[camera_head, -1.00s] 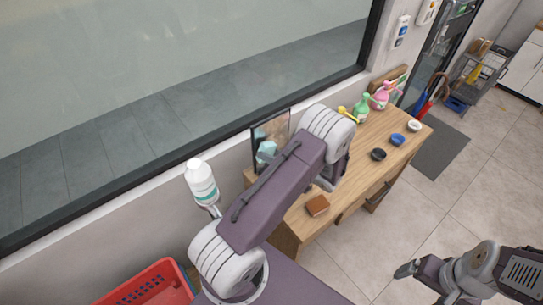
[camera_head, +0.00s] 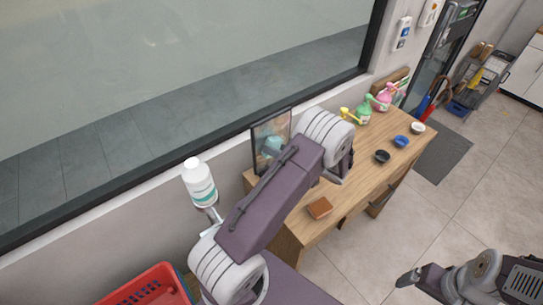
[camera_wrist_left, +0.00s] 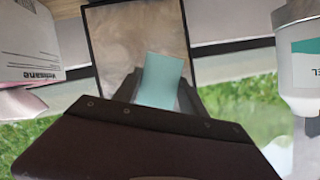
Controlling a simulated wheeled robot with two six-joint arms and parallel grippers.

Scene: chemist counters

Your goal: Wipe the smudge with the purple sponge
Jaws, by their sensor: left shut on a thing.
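My left gripper (camera_wrist_left: 160,82) is shut on a teal block (camera_wrist_left: 161,78), which looks like a sponge. No purple sponge shows in either view. The block also shows in the head view (camera_head: 272,146), in front of a dark-framed upright panel (camera_head: 257,158) by the wall. The panel fills the upper middle of the left wrist view (camera_wrist_left: 89,50). Its face has a mottled brownish-beige blotch (camera_wrist_left: 122,32), perhaps the smudge. I cannot tell whether the block touches the panel. My left arm hides the gripper in the head view. My right gripper (camera_head: 408,279) is low at the right, away from the desk.
The wooden desk (camera_head: 352,190) holds a brown block (camera_head: 319,208), black (camera_head: 382,156), blue (camera_head: 401,141) and white (camera_head: 418,128) bowls, and spray bottles (camera_head: 364,112). A white bottle (camera_head: 199,182) stands left of the panel. A red basket (camera_head: 150,288) is at lower left.

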